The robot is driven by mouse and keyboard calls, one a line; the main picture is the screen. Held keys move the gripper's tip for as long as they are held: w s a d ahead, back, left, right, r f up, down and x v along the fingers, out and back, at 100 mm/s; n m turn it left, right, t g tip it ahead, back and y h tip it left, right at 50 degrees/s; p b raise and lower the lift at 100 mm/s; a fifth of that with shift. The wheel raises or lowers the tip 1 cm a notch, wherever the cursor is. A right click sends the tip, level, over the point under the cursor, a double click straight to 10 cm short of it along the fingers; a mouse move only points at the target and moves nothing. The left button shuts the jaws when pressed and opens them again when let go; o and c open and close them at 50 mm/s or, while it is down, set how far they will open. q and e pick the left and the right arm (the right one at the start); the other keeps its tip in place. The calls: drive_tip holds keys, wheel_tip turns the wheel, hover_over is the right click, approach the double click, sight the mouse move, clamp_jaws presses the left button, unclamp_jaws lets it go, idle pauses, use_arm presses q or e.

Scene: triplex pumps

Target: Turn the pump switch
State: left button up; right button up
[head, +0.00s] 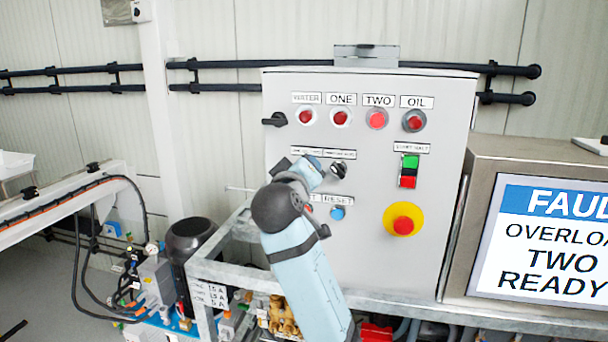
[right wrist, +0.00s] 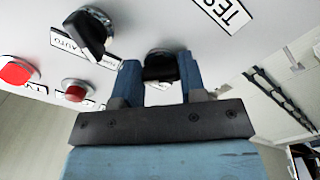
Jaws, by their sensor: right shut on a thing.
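A grey control panel (head: 370,250) carries two black rotary switches in its middle row. My right gripper (head: 316,167) reaches up to the panel from below and covers the left one in the head view. In the right wrist view my right gripper (right wrist: 160,76) has its two blue fingers on either side of a black switch knob (right wrist: 160,66), shut on it. The other black switch (head: 338,170) is free just to the right of the gripper; it also shows in the wrist view (right wrist: 88,32), by an AUTO label. My left gripper is not in view.
Red lamps (head: 340,117) line the panel's top. A green and red button (head: 409,171) and a yellow-ringed red stop button (head: 403,223) sit to the right. A screen (head: 548,240) reads FAULT, OVERLOAD, TWO READY. A metal frame (head: 250,276) stands below the panel.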

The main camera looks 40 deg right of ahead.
idle(0.3)
drive_tip(key=o, duration=0.9)
drive_tip(key=shift+a, duration=0.1)
drive_tip(key=shift+b+v, duration=1.1)
drive_tip(key=shift+v, duration=5.8)
